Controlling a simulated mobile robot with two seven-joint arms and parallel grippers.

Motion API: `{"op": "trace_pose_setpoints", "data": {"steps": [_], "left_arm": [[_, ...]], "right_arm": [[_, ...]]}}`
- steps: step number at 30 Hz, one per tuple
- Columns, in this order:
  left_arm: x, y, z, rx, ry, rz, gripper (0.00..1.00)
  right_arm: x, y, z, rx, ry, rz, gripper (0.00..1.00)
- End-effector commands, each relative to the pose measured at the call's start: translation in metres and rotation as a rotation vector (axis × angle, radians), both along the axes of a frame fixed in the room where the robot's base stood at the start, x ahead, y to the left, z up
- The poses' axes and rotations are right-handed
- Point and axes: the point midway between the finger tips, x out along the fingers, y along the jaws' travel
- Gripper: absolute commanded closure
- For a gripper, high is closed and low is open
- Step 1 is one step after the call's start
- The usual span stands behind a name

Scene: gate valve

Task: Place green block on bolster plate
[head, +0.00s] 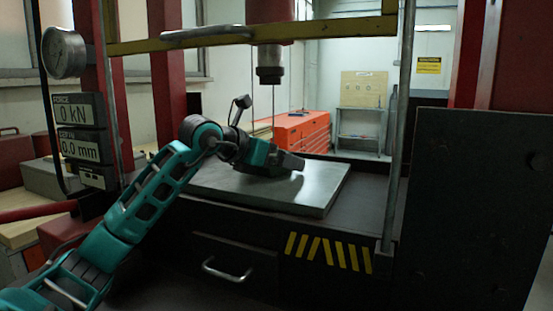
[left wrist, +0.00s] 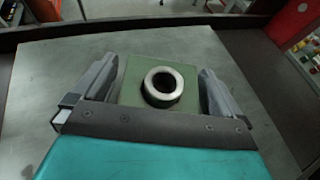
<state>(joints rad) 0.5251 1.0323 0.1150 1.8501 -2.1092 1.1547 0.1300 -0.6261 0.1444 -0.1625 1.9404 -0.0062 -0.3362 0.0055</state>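The green block (left wrist: 133,90) sits between the two fingers of my left gripper in the left wrist view, over the grey bolster plate (left wrist: 45,85). A shiny metal ring (left wrist: 163,86) is on the block's top face. The fingers stand close along both sides of the block; whether they press on it is not clear. In the head view my left gripper (head: 292,162) is low over the bolster plate (head: 315,195), near its middle. There the block is mostly hidden by the gripper. Whether its underside touches the plate cannot be seen. My right gripper is in neither view.
The press ram (head: 270,65) hangs above my left arm, under a yellow crossbar (head: 150,45). A grey upright rod (head: 399,130) stands at the right front. A force and displacement display (head: 80,125) is at the left. The plate's right part is bare.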

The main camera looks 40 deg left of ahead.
Motion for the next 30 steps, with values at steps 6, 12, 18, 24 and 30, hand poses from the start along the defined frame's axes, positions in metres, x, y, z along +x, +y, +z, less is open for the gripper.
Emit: {"op": "trace_pose_setpoints", "data": {"steps": [6, 12, 18, 24, 30], "left_arm": [[0.000, 0.000, 0.002, 0.000, 0.000, 0.000, 0.00], [-0.018, 0.002, 0.007, 0.005, 0.001, 0.001, 0.00], [-0.053, 0.005, 0.021, 0.004, -0.001, 0.002, 0.00], [-0.084, 0.007, 0.034, 0.002, -0.001, 0.001, 0.00], [-0.105, 0.009, 0.045, 0.000, -0.001, 0.000, 0.00]], "right_arm": [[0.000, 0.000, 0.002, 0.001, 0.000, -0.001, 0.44], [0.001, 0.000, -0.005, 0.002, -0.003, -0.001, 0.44], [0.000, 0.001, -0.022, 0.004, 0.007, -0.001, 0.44], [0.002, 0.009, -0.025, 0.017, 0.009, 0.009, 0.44], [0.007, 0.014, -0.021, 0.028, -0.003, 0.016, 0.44]]}}
